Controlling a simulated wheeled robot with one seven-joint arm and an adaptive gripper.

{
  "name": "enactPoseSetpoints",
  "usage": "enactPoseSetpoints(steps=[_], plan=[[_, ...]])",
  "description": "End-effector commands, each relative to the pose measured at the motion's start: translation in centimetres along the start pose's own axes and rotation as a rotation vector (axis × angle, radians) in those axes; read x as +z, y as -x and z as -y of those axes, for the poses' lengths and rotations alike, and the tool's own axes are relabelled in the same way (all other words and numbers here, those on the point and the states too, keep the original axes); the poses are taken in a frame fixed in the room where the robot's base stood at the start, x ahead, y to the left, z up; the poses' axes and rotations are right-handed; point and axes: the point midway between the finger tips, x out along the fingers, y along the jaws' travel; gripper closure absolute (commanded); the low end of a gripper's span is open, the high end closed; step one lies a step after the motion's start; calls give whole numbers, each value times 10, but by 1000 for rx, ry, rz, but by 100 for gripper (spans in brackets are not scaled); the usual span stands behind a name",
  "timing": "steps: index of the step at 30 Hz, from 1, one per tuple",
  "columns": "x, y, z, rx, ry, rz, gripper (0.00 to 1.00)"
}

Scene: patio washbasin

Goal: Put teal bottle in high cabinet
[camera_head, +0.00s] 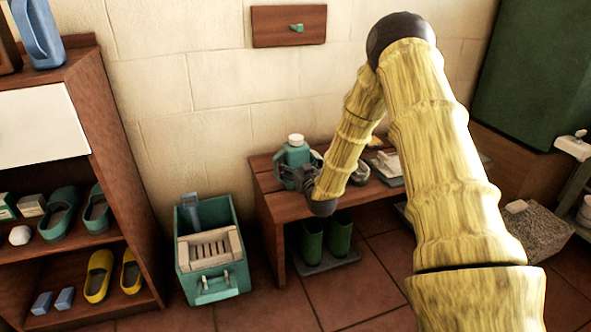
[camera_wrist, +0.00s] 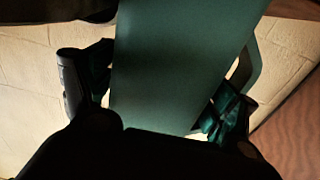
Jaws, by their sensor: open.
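The teal bottle (camera_head: 294,156) with a white cap stands upright on the wooden bench (camera_head: 283,205). My gripper (camera_head: 300,177) is at the bottle, low on its body. In the wrist view the bottle (camera_wrist: 180,75) fills the middle, between the two open fingers (camera_wrist: 158,105). Its handle shows on the right, near the right finger. I cannot tell whether either finger touches it. A wooden cabinet (camera_head: 110,130) with a white panel (camera_head: 38,125) stands at the left; whether it is the high cabinet is not clear.
A blue jug (camera_head: 38,35) stands on the left cabinet's top. Shoes sit on its shelves. A teal crate (camera_head: 215,283) is on the floor between cabinet and bench. Green boots (camera_head: 340,237) stand under the bench. A wall board (camera_head: 289,26) hangs above.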

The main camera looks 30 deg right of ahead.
Motion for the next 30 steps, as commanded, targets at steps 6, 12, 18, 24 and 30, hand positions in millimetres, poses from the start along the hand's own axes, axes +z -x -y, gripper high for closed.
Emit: enactPoseSetpoints(steps=[6,12,18,24,30], plan=[[0,-2,0,0,0,1,13],[0,-2,0,0,0,1,41],[0,-2,0,0,0,1,77],[-2,-2,0,0,0,-2,78],[-9,-2,0,0,0,-2,78]])
